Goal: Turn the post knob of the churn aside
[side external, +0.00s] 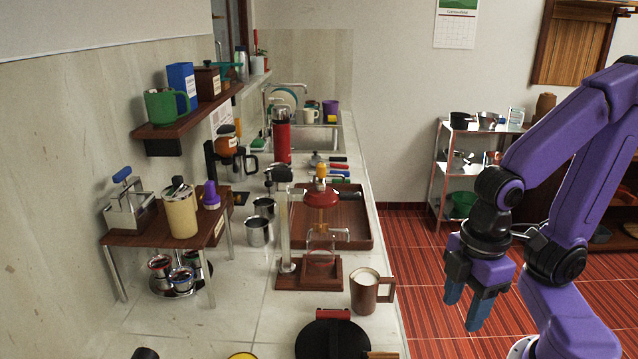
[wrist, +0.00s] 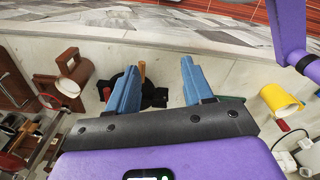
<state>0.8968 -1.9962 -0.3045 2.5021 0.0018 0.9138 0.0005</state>
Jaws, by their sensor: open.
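A stand with a brown wooden base (side external: 308,272), a pale upright post (side external: 284,232) and a red dome (side external: 321,196) is on the counter; it appears to be the churn. A small yellow-orange knob (side external: 321,171) tops it; I cannot tell for sure whether this is the post knob. My gripper (side external: 466,302) has blue fingers pointing down, to the right of the counter edge in the side view. In the wrist view, my gripper (wrist: 160,88) is open and empty, apart from the churn.
A brown mug (side external: 366,291) stands close in front of the churn, near the counter edge. A black round pan-like thing (side external: 333,341) lies nearer. A brown tray (side external: 358,215) and a steel cup (side external: 258,231) sit behind and left. A yellow cup (wrist: 280,100) is at the right.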

